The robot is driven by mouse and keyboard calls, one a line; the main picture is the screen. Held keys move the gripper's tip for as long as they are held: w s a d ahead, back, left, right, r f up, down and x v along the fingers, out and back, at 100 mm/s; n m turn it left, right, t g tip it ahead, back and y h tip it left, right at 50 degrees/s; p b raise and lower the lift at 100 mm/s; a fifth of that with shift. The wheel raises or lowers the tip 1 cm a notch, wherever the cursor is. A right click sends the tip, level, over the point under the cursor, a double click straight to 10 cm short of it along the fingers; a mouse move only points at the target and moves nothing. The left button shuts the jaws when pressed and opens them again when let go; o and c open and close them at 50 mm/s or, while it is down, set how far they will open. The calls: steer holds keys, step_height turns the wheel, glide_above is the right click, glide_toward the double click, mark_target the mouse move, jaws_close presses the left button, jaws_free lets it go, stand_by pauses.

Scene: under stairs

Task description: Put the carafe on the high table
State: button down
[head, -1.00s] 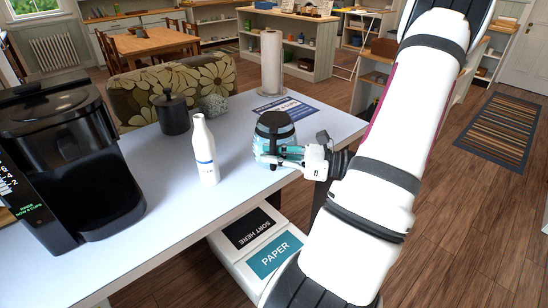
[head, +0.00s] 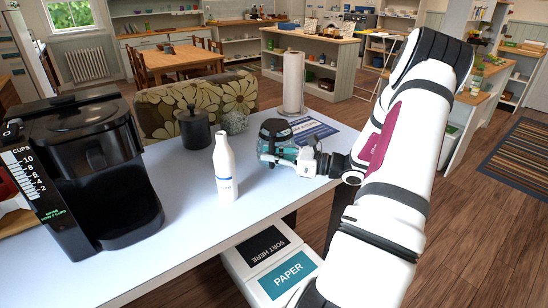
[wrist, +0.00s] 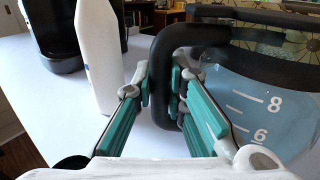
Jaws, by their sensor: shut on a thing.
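The carafe (head: 271,148) is a clear glass pot with a black lid and blue-looking contents, at the right part of the white table (head: 190,237) in the head view. My gripper (head: 303,162) is at its right side. In the wrist view the carafe (wrist: 255,95) fills the right side, with white level marks 8 and 6. My gripper (wrist: 165,90) is shut on its black handle (wrist: 190,38), between the teal finger pads. I cannot tell whether the carafe's base touches the table. Which surface is the high table is not clear.
A white bottle (head: 224,168) stands close left of the carafe. Behind are a dark canister (head: 195,130), a grey stone-like object (head: 235,122), a paper towel roll (head: 293,82) and a printed sheet (head: 312,129). A black coffee maker (head: 100,165) is at left. A paper bin (head: 275,262) is below.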

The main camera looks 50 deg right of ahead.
mark_target(274, 165)
steer(key=shift+f, duration=1.4)
steer(key=c, duration=1.6)
jaws_free()
steer(key=shift+s+f, duration=0.1)
steer(key=shift+f, duration=0.05)
steer(key=shift+s, duration=0.1)
